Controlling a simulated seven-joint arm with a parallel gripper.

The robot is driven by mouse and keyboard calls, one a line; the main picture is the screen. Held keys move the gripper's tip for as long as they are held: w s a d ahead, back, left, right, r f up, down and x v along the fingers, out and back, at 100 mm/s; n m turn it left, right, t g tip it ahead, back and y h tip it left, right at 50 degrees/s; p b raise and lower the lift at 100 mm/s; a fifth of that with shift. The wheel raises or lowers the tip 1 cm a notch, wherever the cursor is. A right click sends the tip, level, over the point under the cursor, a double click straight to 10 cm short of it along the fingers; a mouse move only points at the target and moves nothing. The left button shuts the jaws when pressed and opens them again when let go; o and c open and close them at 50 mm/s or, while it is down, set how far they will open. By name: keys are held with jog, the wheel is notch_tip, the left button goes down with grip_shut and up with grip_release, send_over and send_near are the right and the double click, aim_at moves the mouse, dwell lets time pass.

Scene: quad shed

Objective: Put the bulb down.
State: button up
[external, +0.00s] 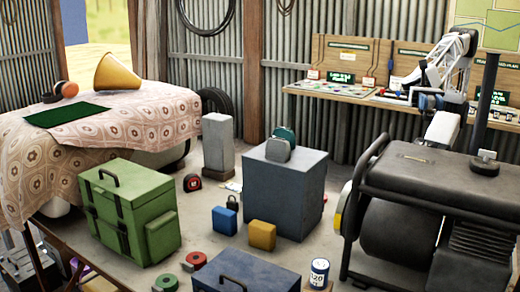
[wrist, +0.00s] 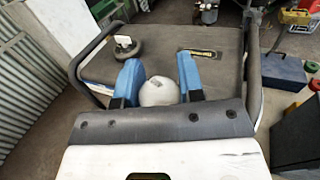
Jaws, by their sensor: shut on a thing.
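A white round bulb (wrist: 160,92) sits between the two blue fingers of my gripper (wrist: 158,82) in the wrist view. The fingers are shut on it, one on each side. Only its rounded top side shows, with a small grey mark; the rest is hidden. In the external view my gripper's white body (external: 442,128) hangs at the right, by the back edge of the black-framed machine (external: 430,178). The bulb cannot be made out there. In the wrist view the machine's dark flat top (wrist: 215,75) lies beyond and below the fingers; whether the bulb touches it cannot be told.
A dark round piece with a small white block (external: 485,162) stands on the machine's top, near a dark upright post (external: 487,95). A grey cabinet (external: 285,195), a green toolbox (external: 130,212) and a cloth-covered table (external: 150,118) stand to the left. A workbench (external: 345,90) is behind.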

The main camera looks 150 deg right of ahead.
jog(key=shift+w, duration=0.1)
send_over(419, 158)
jog(key=shift+w+f, duration=0.1)
jog(key=shift+f, duration=0.65)
jog(key=shift+f, duration=1.75)
jog(key=shift+f, duration=0.1)
jog(key=o, duration=0.9)
jog(key=shift+o, duration=0.2)
